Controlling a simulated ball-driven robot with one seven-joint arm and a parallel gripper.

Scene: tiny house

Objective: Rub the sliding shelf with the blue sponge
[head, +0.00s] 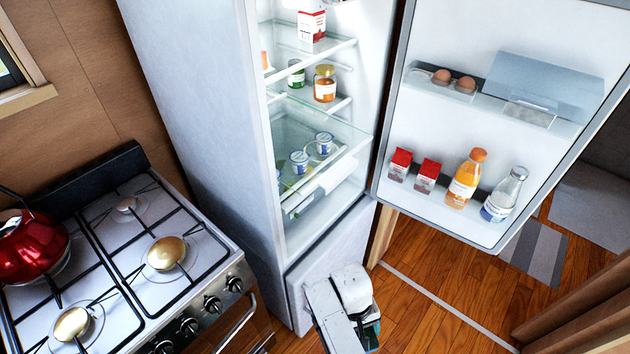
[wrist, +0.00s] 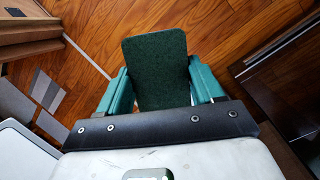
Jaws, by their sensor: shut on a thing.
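The sliding shelf (head: 345,165) appears to be the clear glass one low in the open fridge, sticking out a little at the front. Two small yogurt cups (head: 312,153) stand on it. My gripper (wrist: 161,88) is shut on a flat pad, which I take to be the sponge (wrist: 155,60); its visible face is dark green and rough, and no blue shows. The teal fingers grip it at both sides. In the head view my gripper (head: 370,333) is low in front of the fridge, below the shelf and apart from it. The sponge is mostly hidden there.
The fridge door (head: 430,125) stands wide open at the right, with bottles, red cartons and eggs in its racks. A gas stove (head: 110,245) with a red kettle (head: 32,245) is at the left. Jars (head: 325,84) and a carton stand on higher shelves. Wooden floor (head: 440,290) is clear below the door.

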